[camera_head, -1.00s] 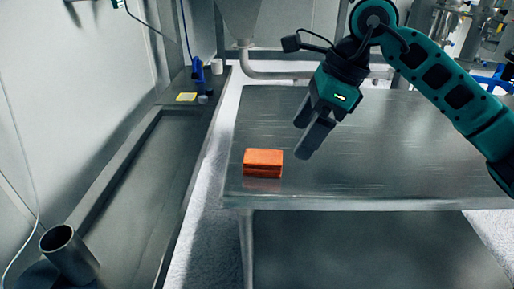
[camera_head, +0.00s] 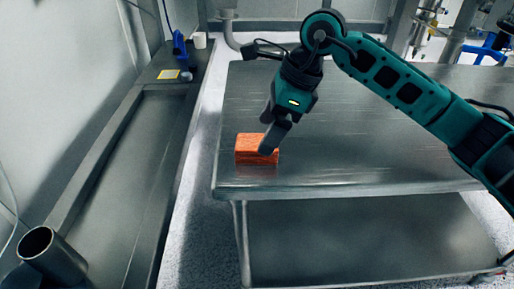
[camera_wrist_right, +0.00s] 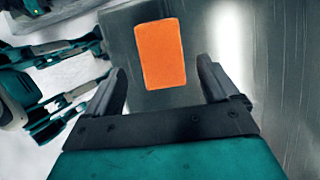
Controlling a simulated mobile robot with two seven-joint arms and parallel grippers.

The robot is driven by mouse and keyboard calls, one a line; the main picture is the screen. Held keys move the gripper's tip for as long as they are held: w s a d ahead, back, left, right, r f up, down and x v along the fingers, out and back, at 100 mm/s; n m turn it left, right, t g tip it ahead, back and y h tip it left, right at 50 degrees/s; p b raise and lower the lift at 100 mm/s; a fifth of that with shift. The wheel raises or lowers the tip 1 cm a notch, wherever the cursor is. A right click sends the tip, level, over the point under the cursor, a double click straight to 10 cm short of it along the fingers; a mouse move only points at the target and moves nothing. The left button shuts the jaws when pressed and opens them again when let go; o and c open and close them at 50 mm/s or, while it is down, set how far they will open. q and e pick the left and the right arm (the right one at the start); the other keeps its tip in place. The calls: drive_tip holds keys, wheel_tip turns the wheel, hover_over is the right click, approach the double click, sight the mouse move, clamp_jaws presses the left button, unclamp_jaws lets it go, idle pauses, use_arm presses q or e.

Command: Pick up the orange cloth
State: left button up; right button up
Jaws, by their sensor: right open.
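The orange cloth (camera_head: 249,149) is a folded block lying on the metal table (camera_head: 330,180) near its left front corner. My right gripper (camera_head: 268,134) is at the cloth in the head view, one finger overlapping its right end in the picture. In the right wrist view the cloth (camera_wrist_right: 160,53) shows whole, ahead of the fingers and roughly between their lines. The right gripper (camera_wrist_right: 162,82) is open and empty there. I cannot tell whether a finger touches the cloth. My left gripper is not in the head view.
A metal cup (camera_head: 52,255) stands at the lower left. A long sink-like counter (camera_head: 120,190) runs along the left wall, with a yellow item (camera_head: 168,74) and a blue tool (camera_head: 180,45) at its far end. The table right of the cloth is clear.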

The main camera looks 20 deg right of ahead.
sight(257, 141)
drive_tip(key=x, duration=0.5)
drive_tip(key=shift+w+a+r, duration=0.15)
drive_tip(key=shift+a, duration=0.05)
drive_tip(key=c, duration=1.1)
drive_tip(key=shift+o, duration=0.2)
wheel_tip(257, 141, up, 20)
drive_tip(key=p, duration=0.1)
drive_tip(key=shift+p, duration=0.35)
